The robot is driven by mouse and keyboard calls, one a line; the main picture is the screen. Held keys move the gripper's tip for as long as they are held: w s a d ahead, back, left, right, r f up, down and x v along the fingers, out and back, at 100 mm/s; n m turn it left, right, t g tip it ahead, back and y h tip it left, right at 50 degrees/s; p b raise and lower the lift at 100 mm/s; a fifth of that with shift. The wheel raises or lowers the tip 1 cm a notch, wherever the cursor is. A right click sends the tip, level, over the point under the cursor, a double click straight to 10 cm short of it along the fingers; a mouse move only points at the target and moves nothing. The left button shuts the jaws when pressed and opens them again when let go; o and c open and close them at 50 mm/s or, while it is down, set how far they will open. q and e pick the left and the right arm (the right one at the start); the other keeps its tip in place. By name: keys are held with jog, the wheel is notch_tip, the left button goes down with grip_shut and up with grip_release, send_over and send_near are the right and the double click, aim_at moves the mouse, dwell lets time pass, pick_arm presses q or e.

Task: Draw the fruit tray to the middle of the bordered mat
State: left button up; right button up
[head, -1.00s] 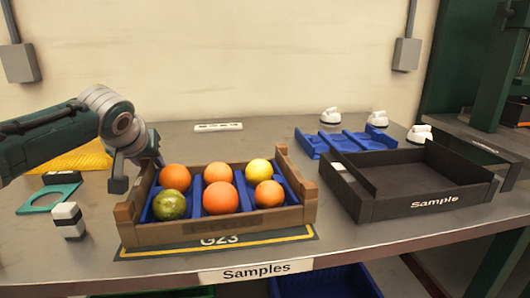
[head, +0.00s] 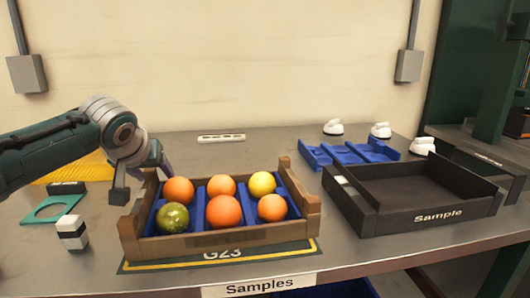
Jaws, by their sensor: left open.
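The fruit tray (head: 205,240) is a wooden crate with blue dividers. It holds several oranges, a yellow fruit (head: 262,184) and a greenish one (head: 173,217). It sits on the dark bordered mat (head: 315,252) marked G23, whose yellow-lined front edge shows in front of the tray. The mat's back is hidden under the tray. My left gripper (head: 142,188) is at the tray's back left corner, pointing down, with its jaws open. Whether it touches the tray wall is hard to tell. My right gripper is not in view.
A black Sample box (head: 440,217) stands to the right, with a blue divided tray (head: 345,152) and white scanners (head: 381,131) behind it. A black-and-white block (head: 72,232) and a teal plate (head: 50,209) lie left of the tray. The table's front edge carries a Samples label (head: 258,285).

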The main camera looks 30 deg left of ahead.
pick_arm(q)
jog(key=p+v, duration=0.2)
jog(key=v, duration=0.6)
jog(key=shift+s+d+r+p, duration=0.1)
jog(key=shift+s+r+p, duration=0.1)
jog(key=shift+r+p, duration=0.1)
